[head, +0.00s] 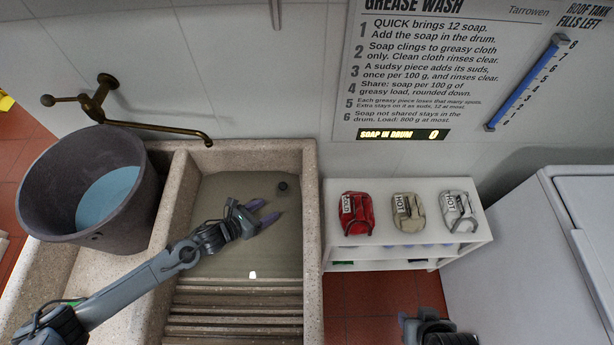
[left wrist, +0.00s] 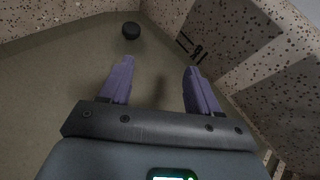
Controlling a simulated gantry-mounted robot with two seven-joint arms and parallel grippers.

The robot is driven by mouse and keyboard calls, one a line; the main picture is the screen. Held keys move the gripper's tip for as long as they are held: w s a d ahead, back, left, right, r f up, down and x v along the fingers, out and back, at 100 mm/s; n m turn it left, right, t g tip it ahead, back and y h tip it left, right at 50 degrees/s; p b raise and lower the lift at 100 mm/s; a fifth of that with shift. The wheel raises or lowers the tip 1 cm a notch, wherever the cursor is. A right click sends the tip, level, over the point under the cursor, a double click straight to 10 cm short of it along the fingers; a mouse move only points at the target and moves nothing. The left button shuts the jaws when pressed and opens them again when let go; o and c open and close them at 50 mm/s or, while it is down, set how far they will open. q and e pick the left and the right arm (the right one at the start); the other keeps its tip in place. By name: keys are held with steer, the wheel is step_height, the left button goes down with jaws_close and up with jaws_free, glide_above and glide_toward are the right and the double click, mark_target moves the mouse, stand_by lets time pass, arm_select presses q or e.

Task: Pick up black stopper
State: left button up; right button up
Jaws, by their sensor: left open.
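The black stopper (head: 282,186) is a small dark round piece in the basin of the stone sink (head: 312,230), near its far right corner. It also shows in the left wrist view (left wrist: 131,30), beyond the fingers and a little to the left. My left gripper (head: 264,212) is over the basin, just short of the stopper and apart from it. Its two purple fingers are spread with nothing between them, as the left wrist view (left wrist: 158,80) also shows. Part of my right arm shows at the bottom edge of the head view, but its fingers cannot be made out.
A grey bucket (head: 45,195) with blue liquid stands left of the basin, below a brass tap (head: 150,126). A white shelf (head: 385,255) with red, beige and white packs is to the right. A ribbed washboard (head: 235,310) fills the near part of the sink.

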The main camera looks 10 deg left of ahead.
mark_target(281, 186)
arm_select(q)
steer(key=shift+w+a+f+b, duration=0.4)
steer(key=shift+w+f, duration=0.1)
steer(key=shift+w, duration=0.1)
steer(key=shift+w+a+f+b, duration=0.25)
steer(key=shift+w+f+b, duration=0.1)
steer(key=shift+w+f, duration=0.15)
steer(key=shift+w+a+r+m+t+b, duration=0.15)
steer(key=shift+w+a+m+b, duration=0.1)
steer(key=shift+a+b, duration=0.35)
steer(key=shift+w+a+m+t+b, duration=0.15)
steer(key=shift+w+a+b, duration=0.05)
steer(key=shift+a+b, duration=0.4)
steer(key=x, duration=0.2)
steer(key=r+b+x, duration=0.1)
steer(key=x, duration=0.2)
steer(key=shift+w+d+f, duration=0.1)
steer(key=shift+w+f, duration=0.05)
steer(key=shift+w, duration=0.3)
steer(key=shift+w+d+f, duration=0.2)
steer(key=shift+w+d, duration=0.2)
steer(key=shift+w, duration=0.15)
steer(key=b+x, duration=0.1)
steer(key=x, duration=0.3)
steer(key=shift+w+d+b, duration=0.35)
steer(key=shift+b, duration=0.05)
arm_select(e)
step_height(281, 186, down, 9)
steer(key=s, duration=0.1)
steer(key=shift+a, duration=0.25)
